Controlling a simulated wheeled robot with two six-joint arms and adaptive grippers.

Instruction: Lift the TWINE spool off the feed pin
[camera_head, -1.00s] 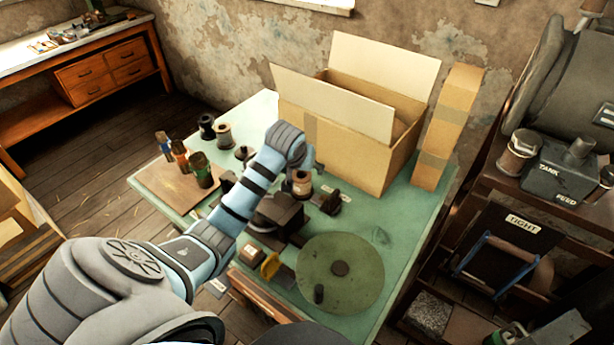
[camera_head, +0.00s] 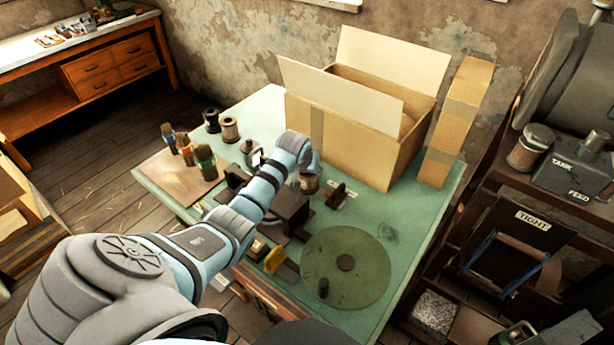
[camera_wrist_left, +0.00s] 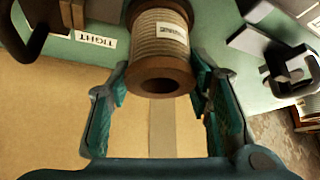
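The twine spool (camera_wrist_left: 160,35), wound in pale cord with brown flanges and a small label, fills the top middle of the left wrist view. In the head view the spool (camera_head: 308,184) stands on the green table, partly covered by my left wrist. My left gripper (camera_wrist_left: 162,76) has its teal fingers apart, one on each side of the spool's near flange. They look very close to it; contact cannot be made out. The fingers are hidden in the head view. The feed pin is hidden. My right gripper is not in view.
A large open cardboard box (camera_head: 352,148) stands just behind the spool. A round green disc (camera_head: 350,275) with a knob lies in front. A dark block (camera_head: 292,212) sits beside the spool. Two other spools (camera_head: 230,129) and several bottles (camera_head: 186,150) stand at left.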

